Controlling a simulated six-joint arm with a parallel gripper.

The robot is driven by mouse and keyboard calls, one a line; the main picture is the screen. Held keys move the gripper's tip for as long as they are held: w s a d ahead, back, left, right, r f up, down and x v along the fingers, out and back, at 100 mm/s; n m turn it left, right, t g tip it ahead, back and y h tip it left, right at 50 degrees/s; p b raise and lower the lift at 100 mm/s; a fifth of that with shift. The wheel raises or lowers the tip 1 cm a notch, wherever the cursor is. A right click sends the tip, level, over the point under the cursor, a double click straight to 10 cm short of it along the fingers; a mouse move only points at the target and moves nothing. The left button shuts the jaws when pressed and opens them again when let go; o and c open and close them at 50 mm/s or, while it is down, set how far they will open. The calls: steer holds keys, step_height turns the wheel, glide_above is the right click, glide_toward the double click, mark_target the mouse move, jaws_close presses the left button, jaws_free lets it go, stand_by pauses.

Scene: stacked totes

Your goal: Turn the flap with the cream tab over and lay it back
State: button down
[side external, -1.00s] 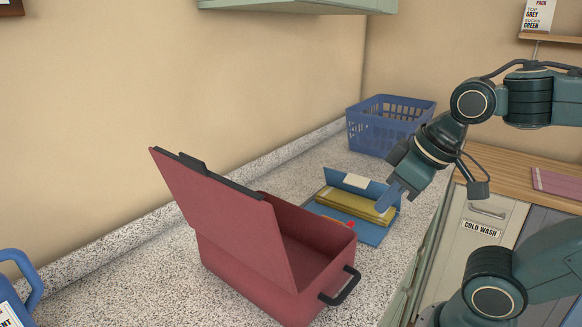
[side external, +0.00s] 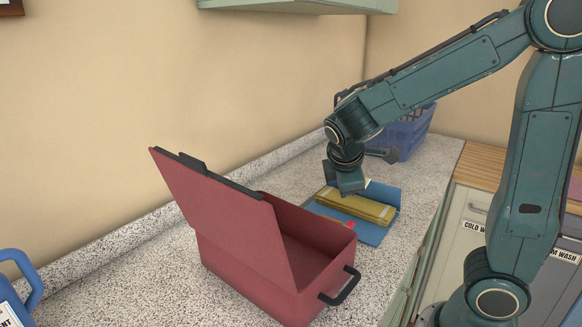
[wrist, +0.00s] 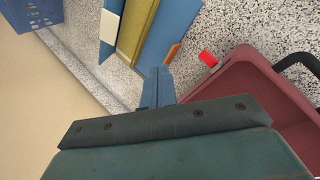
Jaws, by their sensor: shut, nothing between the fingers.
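A blue folder (side external: 372,235) lies open on the counter behind the red tote, with an olive-yellow packet (side external: 358,207) on it. Its blue flap with the cream tab (wrist: 110,22) runs along the packet's far side; in the side view the flap (side external: 388,192) appears raised and is partly hidden by my gripper. An orange tab (wrist: 172,53) is at the folder's near end. My gripper (side external: 350,188) is over the left end of the folder, pointing down. In the wrist view its blue fingers (wrist: 157,85) are together and empty, apart from the cream tab.
The red tote (side external: 250,255) stands in front with its lid tilted open; a red tab (wrist: 207,58) is by its rim. A blue basket (side external: 415,130) stands behind, partly hidden by my arm. A blue jug (side external: 25,275) is at the left. Speckled counter is free along the wall.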

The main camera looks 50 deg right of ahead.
steer(key=w+d+f+n+g+h, duration=0.2)
steer(key=w+d+f+n+h, duration=0.2)
steer(key=n, duration=0.6)
steer(key=w+h, duration=0.2)
steer(key=h, duration=0.1)
steer(key=shift+f, duration=0.35)
steer(key=shift+d, duration=0.1)
steer(key=shift+x, duration=4.9)
steer(key=shift+f, duration=0.1)
steer(key=shift+d, duration=0.1)
steer(key=shift+d+r+y, duration=0.15)
steer(key=shift+r+y, duration=0.15)
